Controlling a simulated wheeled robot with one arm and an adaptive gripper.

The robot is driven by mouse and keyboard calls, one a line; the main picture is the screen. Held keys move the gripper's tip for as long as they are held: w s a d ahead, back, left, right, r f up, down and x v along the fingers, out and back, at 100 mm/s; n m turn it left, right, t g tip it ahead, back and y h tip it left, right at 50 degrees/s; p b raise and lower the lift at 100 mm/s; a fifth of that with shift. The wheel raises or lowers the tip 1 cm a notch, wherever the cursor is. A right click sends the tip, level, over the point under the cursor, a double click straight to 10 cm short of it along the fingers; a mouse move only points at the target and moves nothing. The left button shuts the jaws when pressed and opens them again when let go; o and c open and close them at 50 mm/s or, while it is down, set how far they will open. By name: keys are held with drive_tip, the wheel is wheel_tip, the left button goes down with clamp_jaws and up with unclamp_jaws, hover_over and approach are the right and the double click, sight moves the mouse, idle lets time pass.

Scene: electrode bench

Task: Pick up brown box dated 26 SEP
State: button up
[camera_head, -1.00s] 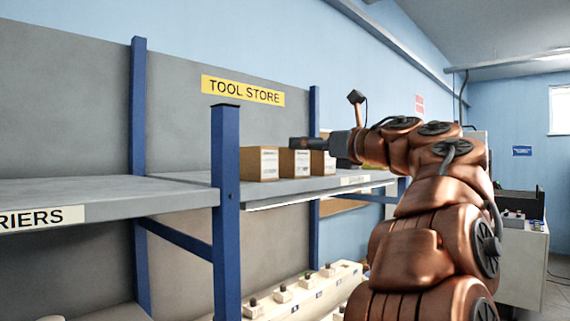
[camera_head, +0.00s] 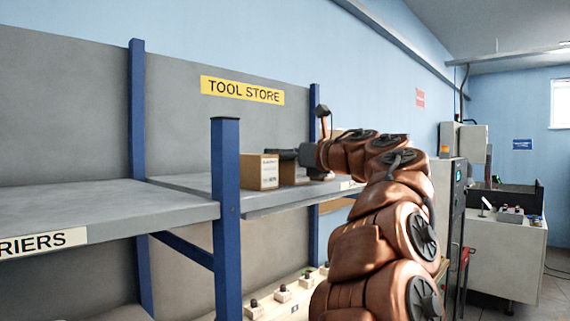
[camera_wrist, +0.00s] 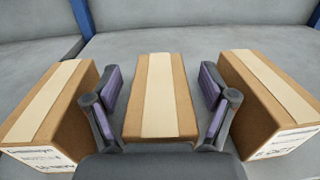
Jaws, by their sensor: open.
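Several brown boxes with pale tape and white labels stand in a row on the grey shelf. In the wrist view my gripper (camera_wrist: 160,105) is open, with one finger on each side of the middle box (camera_wrist: 183,95), and gaps show between the fingers and it. A left box (camera_wrist: 40,118) and a right box (camera_wrist: 268,95) flank the fingers. In the head view the leftmost box (camera_head: 259,171) shows its label, and my gripper (camera_head: 282,154) covers part of the row. I cannot read any date, so I cannot tell which box is dated 26 SEP.
The shelf (camera_head: 185,185) has a blue post (camera_head: 226,220) at its front and a yellow TOOL STORE sign (camera_head: 242,90) on the panel above. An empty grey shelf (camera_head: 90,215) lies to the left. A lower level holds small pale blocks (camera_head: 282,294).

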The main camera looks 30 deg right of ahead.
drive_tip(key=shift+c, duration=0.2)
drive_tip(key=c, duration=1.3)
drive_tip(key=shift+r, duration=0.1)
